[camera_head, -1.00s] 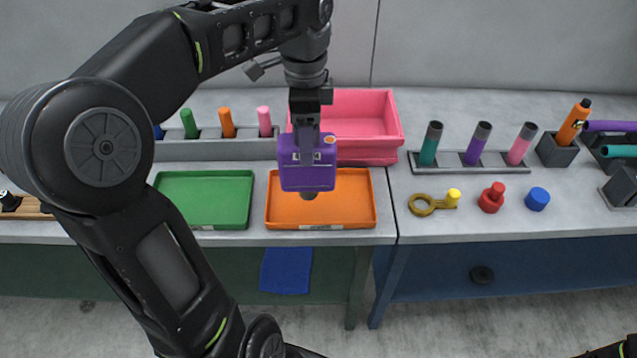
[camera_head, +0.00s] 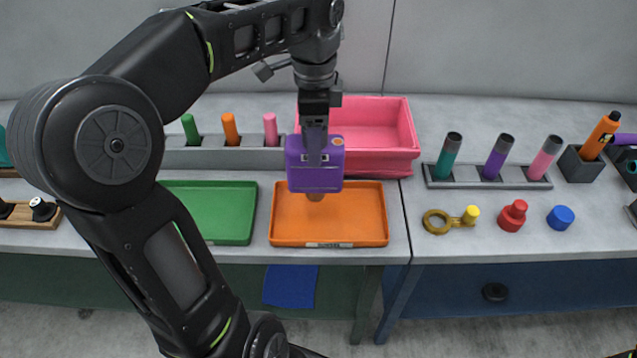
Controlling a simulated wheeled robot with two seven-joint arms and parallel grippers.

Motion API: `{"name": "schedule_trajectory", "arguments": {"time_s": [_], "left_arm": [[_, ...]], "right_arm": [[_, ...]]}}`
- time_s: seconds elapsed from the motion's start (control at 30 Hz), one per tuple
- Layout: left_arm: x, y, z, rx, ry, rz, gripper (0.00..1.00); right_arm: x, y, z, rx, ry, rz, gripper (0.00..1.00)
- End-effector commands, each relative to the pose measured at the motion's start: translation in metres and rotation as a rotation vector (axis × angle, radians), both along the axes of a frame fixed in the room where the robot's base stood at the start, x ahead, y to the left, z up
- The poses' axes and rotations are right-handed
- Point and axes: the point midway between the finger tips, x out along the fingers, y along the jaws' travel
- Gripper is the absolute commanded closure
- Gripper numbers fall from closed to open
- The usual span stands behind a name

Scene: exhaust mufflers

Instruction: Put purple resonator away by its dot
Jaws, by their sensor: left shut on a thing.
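The purple resonator (camera_head: 314,178) is a boxy piece with a small orange dot (camera_head: 338,142) at its upper right corner. My left gripper (camera_head: 314,155) is shut on it from above and holds it upright over the orange tray (camera_head: 365,213). A short brownish stub shows below its body. The orange tray looks empty and has a label on its front edge. The green tray (camera_head: 218,213) lies to its left, partly behind my arm, and its visible part is empty. My right gripper is not in view.
A pink bin (camera_head: 368,158) stands behind the orange tray. A grey rack (camera_head: 487,177) holds teal, purple and pink tubes at right. A yellow-knobbed ring (camera_head: 437,222), a red knob (camera_head: 513,216) and a blue cap (camera_head: 560,218) lie before it.

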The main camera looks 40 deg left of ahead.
Motion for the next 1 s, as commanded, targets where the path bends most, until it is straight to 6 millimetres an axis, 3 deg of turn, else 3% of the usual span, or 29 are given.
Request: {"name": "schedule_trajectory", "arguments": {"time_s": [0.1, 0.57, 0.83, 1.0], "left_arm": [[-0.001, 0.000, -0.023, 0.000, 0.002, 0.000, 0.81], [0.000, 0.000, -0.034, 0.001, 0.001, 0.000, 0.81], [0.000, 0.000, -0.064, 0.000, 0.002, 0.000, 0.81], [0.000, 0.000, -0.069, 0.001, -0.001, 0.000, 0.81]], "right_arm": [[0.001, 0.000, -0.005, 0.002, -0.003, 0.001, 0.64], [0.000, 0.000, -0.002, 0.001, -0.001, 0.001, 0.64], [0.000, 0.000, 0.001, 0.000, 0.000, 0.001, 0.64], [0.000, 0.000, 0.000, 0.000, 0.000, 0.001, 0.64]]}}
